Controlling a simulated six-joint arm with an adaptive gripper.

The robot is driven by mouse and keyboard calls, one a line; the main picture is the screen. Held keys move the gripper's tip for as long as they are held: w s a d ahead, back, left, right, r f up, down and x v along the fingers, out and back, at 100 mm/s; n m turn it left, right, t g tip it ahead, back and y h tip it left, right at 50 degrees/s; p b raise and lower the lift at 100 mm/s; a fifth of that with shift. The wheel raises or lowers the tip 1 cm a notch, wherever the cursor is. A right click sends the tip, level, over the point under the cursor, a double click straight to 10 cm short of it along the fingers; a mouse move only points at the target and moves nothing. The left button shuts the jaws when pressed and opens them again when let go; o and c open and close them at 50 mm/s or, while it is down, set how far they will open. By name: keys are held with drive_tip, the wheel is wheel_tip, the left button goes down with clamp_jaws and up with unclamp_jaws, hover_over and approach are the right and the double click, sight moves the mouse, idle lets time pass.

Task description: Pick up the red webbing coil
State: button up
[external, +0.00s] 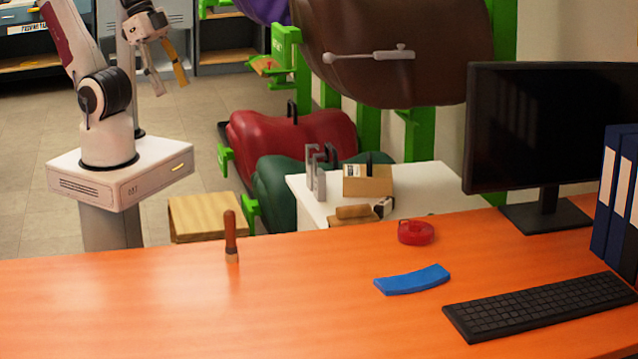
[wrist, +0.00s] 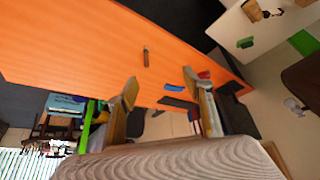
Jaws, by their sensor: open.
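The red webbing coil (external: 416,232) lies on the orange table (external: 130,300), toward its far edge and right of the middle in the external view. It also shows small in the wrist view (wrist: 204,75), just above the right fingertip, with a blue strip near it. My gripper (external: 165,80) is at the upper left of the external view, raised and well away from the table and the coil. In the wrist view its two fingers (wrist: 159,88) stand wide apart with nothing between them. The gripper is open and empty.
A blue curved piece (external: 412,280), a black keyboard (external: 545,304) and a monitor (external: 550,130) stand near the coil. A wooden-handled tool (external: 231,236) stands upright to the left. A white side table (external: 430,185) with a box lies behind. The table's left part is clear.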

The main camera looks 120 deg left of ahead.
drive_tip(key=o, duration=0.6)
drive_tip(key=shift+o, duration=0.2)
drive_tip(key=shift+w, duration=0.1)
